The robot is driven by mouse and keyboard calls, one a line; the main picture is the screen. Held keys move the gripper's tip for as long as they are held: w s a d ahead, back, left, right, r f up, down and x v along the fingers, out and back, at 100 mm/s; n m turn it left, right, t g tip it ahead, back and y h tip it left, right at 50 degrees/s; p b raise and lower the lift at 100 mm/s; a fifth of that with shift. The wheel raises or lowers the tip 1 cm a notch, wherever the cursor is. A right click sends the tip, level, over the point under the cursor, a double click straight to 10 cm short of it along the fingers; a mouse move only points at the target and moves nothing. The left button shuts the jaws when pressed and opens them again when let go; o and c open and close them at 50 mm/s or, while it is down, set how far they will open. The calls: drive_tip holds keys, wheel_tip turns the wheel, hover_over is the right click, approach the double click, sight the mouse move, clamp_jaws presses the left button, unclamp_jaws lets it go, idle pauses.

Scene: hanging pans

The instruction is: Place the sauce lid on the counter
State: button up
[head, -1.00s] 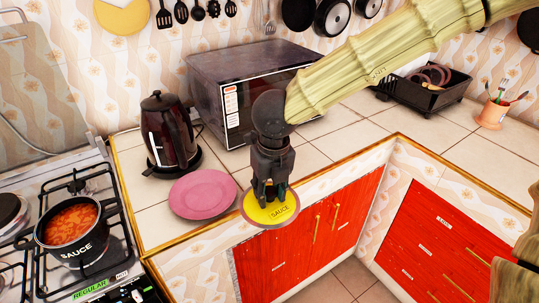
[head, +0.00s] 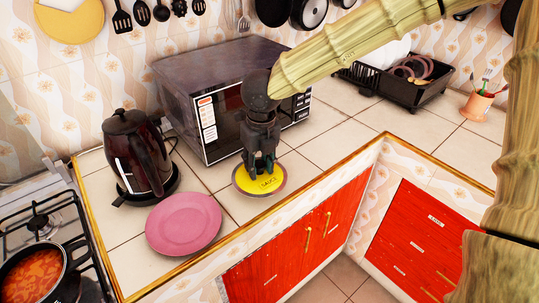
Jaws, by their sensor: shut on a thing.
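The sauce lid (head: 267,184) is a round yellow disc with a grey rim and the word SAUCE on it. It shows in the head view over the tiled counter (head: 236,205), right of the pink plate and in front of the microwave. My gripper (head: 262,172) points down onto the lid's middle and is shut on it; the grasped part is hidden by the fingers. The lid looks level and at or very near the counter surface; I cannot tell if it touches.
A pink plate (head: 184,222) lies left of the lid, with a dark kettle (head: 136,155) behind it. The microwave (head: 225,95) stands close behind my gripper. A pot of red sauce (head: 35,272) is on the stove at lower left. Clear tiles (head: 325,140) lie to the right.

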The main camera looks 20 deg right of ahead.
drive_tip(key=w+d, duration=0.2)
drive_tip(key=w, duration=0.1)
drive_tip(key=w+d+p, duration=0.1)
drive_tip(key=w+d, duration=0.2)
drive_tip(key=shift+d+f, duration=0.1)
drive_tip(key=shift+f, duration=0.1)
drive_tip(key=shift+f+p, duration=0.35)
drive_tip(key=shift+f, duration=1.45)
drive_tip(key=shift+f, duration=0.15)
drive_tip(key=o, duration=1.2)
drive_tip(key=shift+w, duration=0.1)
drive_tip(key=r, duration=0.4)
drive_tip(key=s+r, duration=0.1)
drive_tip(key=r, duration=0.7)
drive_tip(key=shift+s+d+r, duration=0.1)
drive_tip(key=shift+s+d, duration=0.1)
